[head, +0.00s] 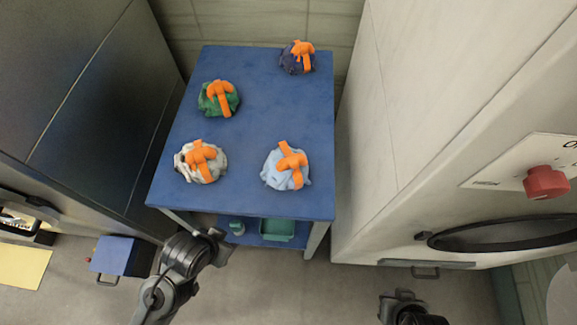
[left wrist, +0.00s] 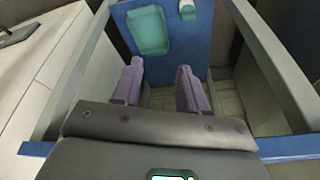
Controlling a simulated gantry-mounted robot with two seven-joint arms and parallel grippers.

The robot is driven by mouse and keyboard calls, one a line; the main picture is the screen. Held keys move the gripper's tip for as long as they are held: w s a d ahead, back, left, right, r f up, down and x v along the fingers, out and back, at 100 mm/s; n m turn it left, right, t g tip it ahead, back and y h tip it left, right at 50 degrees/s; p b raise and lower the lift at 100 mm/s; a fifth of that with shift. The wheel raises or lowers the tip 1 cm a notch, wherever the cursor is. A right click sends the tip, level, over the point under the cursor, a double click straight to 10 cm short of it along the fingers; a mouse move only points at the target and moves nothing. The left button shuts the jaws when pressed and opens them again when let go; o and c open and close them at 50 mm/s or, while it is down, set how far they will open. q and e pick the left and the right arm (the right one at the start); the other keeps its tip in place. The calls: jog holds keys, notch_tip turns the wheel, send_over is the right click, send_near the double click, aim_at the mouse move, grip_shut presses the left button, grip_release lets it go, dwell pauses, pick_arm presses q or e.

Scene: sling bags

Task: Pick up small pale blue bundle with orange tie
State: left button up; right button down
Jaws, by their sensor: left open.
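The small pale blue bundle with an orange tie (head: 272,172) sits on the blue table top near its front right corner. My left gripper (head: 217,244) is in front of the table's front edge, below and left of the bundle and apart from it. In the left wrist view my left gripper (left wrist: 158,90) shows two spread fingers with nothing between them. The bundle is not in that view. My right gripper (head: 401,299) is low on the right, away from the table; its fingers are too unclear to read.
A white bundle (head: 183,162), a green bundle (head: 209,104) and a dark purple bundle (head: 289,60) share the blue table (head: 250,115). A lower shelf holds a teal tray (head: 277,230). Dark cabinets stand left and a pale machine with a red knob (head: 546,182) stands right.

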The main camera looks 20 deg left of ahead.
pick_arm(q)
jog(key=shift+d, duration=0.15)
dwell(0.3)
jog(key=o, duration=0.4)
